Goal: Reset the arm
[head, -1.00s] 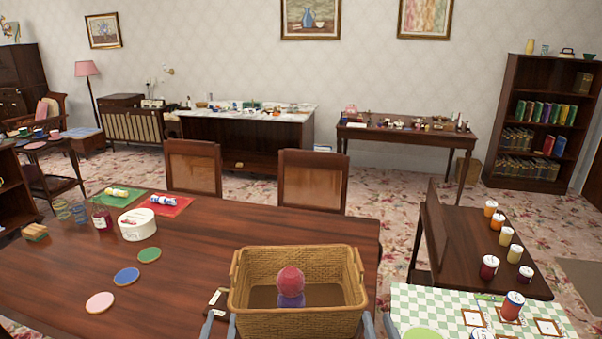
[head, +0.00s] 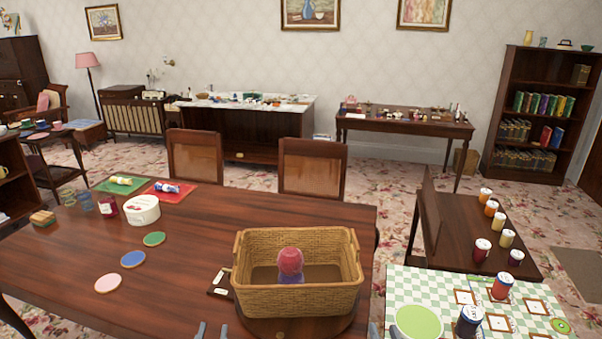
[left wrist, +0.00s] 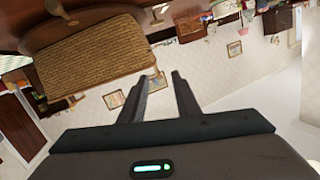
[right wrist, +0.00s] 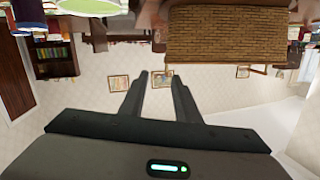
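My left gripper (head: 212,331) shows only its fingertips at the bottom edge of the head view. In the left wrist view (left wrist: 160,77) its fingers are apart with nothing between them. My right gripper (head: 384,331) also shows only its tips at the bottom edge, right of the left one. In the right wrist view (right wrist: 159,77) its fingers are apart and empty. Both grippers are on the near side of a wicker basket (head: 297,300) and apart from it. Red and purple items (head: 290,262) are inside the basket. The rest of both arms is hidden in the head view.
The wooden table (head: 190,275) holds coasters, a white tub (head: 142,210), jars and placemats. A checkered table (head: 405,290) at right holds a dark blue can (head: 469,321) and a red can (head: 502,286). A side table behind holds several jars. Two chairs stand behind the wooden table.

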